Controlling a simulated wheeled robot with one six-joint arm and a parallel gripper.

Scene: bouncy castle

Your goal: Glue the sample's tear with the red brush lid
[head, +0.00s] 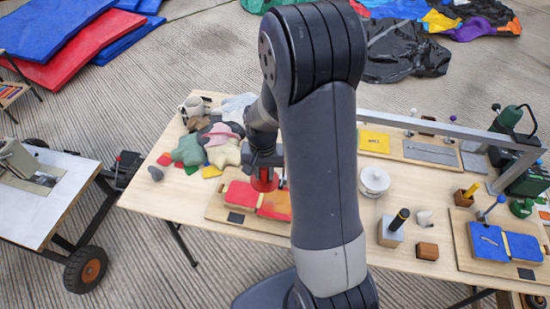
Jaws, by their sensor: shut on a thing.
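A red sample in two pads (240,195) lies on a wooden board (222,212) at the table's front left. My gripper (264,170) is above this sample, shut on the red brush lid (265,183), which is over the sample near the gap between its pads. I cannot tell whether the brush touches the sample. My arm hides the sample's right end, and the tear cannot be made out. A blue sample (489,241) with a small pale mark lies on another board at the right.
Coloured scraps (190,150) and a mug (194,106) are at the table's back left. A white lidded pot (374,181), a block with a dark-handled tool (391,232) and a brown block (427,251) stand right of my arm. A grey metal frame (450,128) spans the back right.

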